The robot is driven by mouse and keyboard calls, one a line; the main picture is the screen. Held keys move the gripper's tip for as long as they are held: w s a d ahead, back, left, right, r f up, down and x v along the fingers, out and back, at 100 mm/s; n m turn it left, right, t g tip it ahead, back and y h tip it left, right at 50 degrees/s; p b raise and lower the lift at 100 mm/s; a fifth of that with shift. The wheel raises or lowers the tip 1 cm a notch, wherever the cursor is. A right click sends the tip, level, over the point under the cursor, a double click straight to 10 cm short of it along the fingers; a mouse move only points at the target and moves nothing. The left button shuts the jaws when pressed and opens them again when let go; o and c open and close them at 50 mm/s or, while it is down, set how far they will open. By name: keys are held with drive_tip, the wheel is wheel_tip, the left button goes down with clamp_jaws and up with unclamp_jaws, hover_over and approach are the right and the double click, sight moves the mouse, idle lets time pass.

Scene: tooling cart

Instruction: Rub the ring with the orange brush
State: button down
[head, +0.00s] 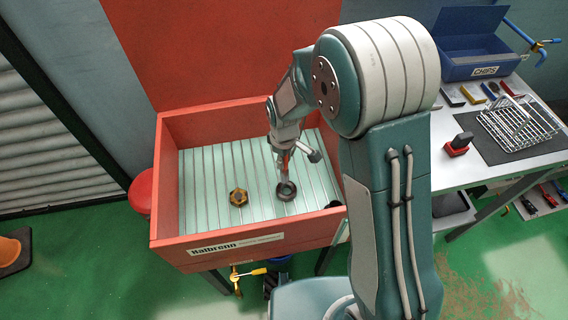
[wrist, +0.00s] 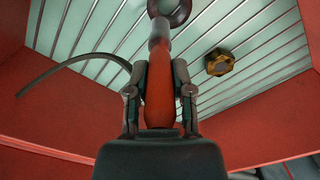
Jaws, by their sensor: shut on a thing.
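My gripper (wrist: 159,82) is shut on the orange brush (wrist: 158,100), gripping its handle. The brush's dark end points away from my wrist, toward the dark ring (wrist: 174,24) at the top edge of the wrist view. In the head view, the ring (head: 287,198) lies on the ribbed floor of the red basin. The brush (head: 285,161) hangs down just above it in my gripper (head: 284,153). The brush's end meets the ring's edge in both views. I cannot tell whether they touch.
A brass hex nut (head: 238,197) lies left of the ring in the red-walled basin (head: 169,215). A dark curved hose (wrist: 75,60) shows in the wrist view. The cart at right holds a blue bin (head: 480,62), a wire basket (head: 515,125) and a red object (head: 458,146).

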wheel_tip(320, 180, up, 2)
drive_tip(key=shift+d+r, duration=0.1)
drive_tip(key=shift+r, duration=1.65)
